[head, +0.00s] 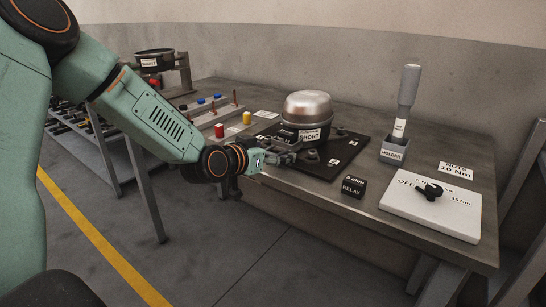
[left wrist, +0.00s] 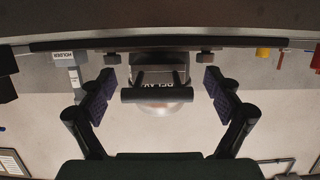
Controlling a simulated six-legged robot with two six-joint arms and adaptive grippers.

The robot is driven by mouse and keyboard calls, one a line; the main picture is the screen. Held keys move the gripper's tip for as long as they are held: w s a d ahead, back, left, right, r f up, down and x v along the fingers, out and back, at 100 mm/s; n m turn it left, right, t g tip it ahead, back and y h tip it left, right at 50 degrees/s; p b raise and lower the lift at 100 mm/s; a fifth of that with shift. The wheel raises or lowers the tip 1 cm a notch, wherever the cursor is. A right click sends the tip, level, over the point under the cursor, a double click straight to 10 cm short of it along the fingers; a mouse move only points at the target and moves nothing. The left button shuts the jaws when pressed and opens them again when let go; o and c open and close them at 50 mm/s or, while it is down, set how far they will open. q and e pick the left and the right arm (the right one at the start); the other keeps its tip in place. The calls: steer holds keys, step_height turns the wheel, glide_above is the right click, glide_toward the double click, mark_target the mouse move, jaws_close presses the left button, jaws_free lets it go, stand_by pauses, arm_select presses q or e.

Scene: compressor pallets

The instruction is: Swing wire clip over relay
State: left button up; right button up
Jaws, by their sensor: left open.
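The silver domed compressor (head: 308,105) stands on a black mat on the bench, with a label reading SHORT at its front. A dark block on its near side (head: 287,133) seems to be the relay; in the left wrist view a RELAY label (left wrist: 163,85) shows upside down before the dome. A dark horizontal bar (left wrist: 160,96), apparently the wire clip, crosses just by that label. My left gripper (head: 284,157) is open at the compressor's near side. In the left wrist view its fingers (left wrist: 161,92) stand apart on either side of the bar, not touching it. My right gripper is not in view.
A loose black box marked 5 ohm RELAY (head: 353,190) sits near the bench's front edge. Right of it are a white board with a black knob (head: 430,190) and a holder (head: 394,151) with an upright grey tool. Red and yellow cylinders (head: 246,118) stand left.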

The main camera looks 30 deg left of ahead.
arm_select(q)
steer(key=shift+w+d, duration=0.2)
steer(key=shift+a, duration=0.1)
steer(key=shift+c, duration=0.4)
steer(key=c, duration=1.1)
steer(key=shift+c, duration=0.2)
steer(key=shift+w+r+p, duration=0.1)
steer(key=shift+r+p, duration=0.2)
steer(key=shift+p, duration=0.05)
